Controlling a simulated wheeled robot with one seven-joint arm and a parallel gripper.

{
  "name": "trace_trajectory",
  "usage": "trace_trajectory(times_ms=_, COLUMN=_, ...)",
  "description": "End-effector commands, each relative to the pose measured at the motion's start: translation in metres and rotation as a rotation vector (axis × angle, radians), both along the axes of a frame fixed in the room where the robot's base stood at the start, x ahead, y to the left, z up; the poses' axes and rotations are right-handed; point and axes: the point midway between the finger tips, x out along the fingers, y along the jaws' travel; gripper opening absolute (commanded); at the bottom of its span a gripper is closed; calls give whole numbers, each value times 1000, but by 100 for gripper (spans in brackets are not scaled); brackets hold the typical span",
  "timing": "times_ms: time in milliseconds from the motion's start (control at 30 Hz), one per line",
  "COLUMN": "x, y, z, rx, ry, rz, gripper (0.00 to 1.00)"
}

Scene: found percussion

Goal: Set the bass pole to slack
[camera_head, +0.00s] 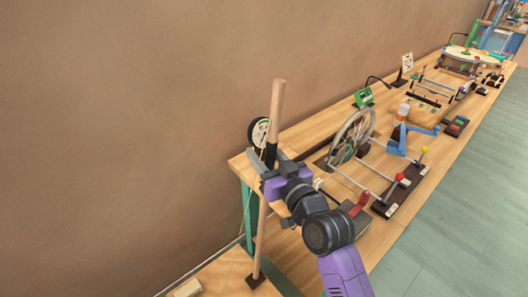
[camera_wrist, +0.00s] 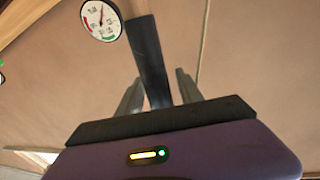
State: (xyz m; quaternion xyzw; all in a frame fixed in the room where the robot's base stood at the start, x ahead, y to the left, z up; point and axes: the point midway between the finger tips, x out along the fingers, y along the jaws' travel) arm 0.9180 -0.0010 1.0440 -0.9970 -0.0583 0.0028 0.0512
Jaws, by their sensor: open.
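The bass pole (camera_head: 277,105) is a tall wooden pole with a black grip section, standing at the near left end of the bench and tilted slightly. Its foot is on a lower wooden board. My gripper (camera_head: 268,168) is open at the black section. In the wrist view the dark grip (camera_wrist: 148,50) appears between my two open fingers (camera_wrist: 160,92), with visible gaps beside it. A round dial (camera_head: 258,132) is just behind the pole; in the wrist view the dial (camera_wrist: 101,19) has red and green zones and a needle pointing near its top.
The workbench (camera_head: 305,135) runs away to the right along a brown wall. A thin string (camera_head: 245,212) hangs left of the pole.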

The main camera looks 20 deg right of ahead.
Motion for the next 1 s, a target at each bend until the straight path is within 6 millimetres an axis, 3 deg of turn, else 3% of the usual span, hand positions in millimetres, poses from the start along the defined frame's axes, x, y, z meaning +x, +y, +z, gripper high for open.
trace_trajectory(times_ms=233, x=1, y=0, z=0, rx=0, ry=0, rz=0, gripper=43)
trace_trajectory(times_ms=467, x=1, y=0, z=0, rx=0, ry=0, rz=0, gripper=0)
trace_trajectory(times_ms=1000, x=0, y=0, z=-1, rx=0, ry=1, rz=0, gripper=0)
